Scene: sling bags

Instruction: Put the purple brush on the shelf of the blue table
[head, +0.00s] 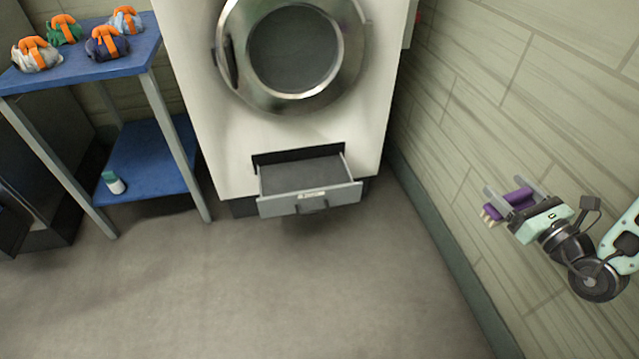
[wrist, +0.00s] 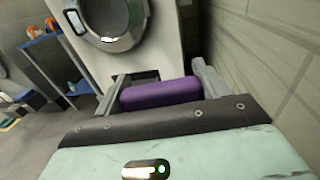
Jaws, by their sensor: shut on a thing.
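My gripper (head: 514,203) is at the right of the head view, in front of the brick wall. It is shut on the purple brush (head: 509,204), whose pale bristles point to the lower left. In the wrist view the brush's purple body (wrist: 160,94) lies across between the two fingers. The blue table (head: 83,72) stands at the left of the head view, well away from my gripper. Its lower blue shelf (head: 150,160) holds a white bottle with a teal cap (head: 113,182) near the left end.
Several sling bags (head: 107,43) with orange straps sit on the tabletop. A large white machine (head: 190,80) with a round door stands in the middle. Its drawer (head: 310,185) is pulled open over the floor. The grey floor (head: 250,280) in front is clear.

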